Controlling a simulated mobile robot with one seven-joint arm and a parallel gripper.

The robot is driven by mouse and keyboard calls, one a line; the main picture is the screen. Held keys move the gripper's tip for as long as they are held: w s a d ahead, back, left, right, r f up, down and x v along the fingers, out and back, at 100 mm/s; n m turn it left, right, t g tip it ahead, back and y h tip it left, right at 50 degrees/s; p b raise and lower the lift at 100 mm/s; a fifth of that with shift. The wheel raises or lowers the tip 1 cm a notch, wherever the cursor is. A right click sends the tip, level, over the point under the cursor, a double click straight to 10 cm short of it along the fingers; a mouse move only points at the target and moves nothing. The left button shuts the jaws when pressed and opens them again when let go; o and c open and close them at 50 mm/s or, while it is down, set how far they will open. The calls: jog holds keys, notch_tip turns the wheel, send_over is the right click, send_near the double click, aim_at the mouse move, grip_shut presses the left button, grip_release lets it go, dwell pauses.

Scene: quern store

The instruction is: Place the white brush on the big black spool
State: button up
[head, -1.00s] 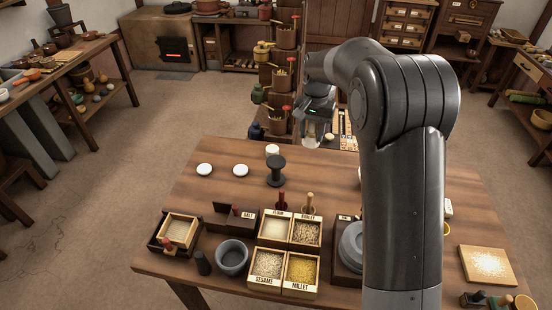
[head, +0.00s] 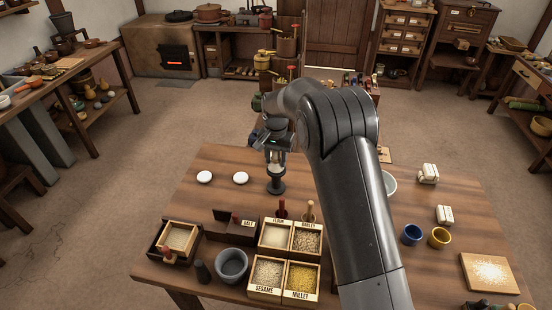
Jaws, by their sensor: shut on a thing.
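The big black spool (head: 276,187) stands upright on the wooden table, behind the grain boxes. My gripper (head: 275,157) is directly over it in the picture, pointing down. The brush's lower end is at or just above the spool's top. I cannot tell whether they touch.
Two white discs (head: 204,177) (head: 240,178) lie left of the spool. Boxes of flour, barley, sesame and millet (head: 283,258) stand in front. A grey bowl (head: 232,262) is at front left.

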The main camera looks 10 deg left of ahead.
jog(key=shift+f, duration=0.2)
jog(key=o, duration=1)
jog(key=shift+c, duration=0.2)
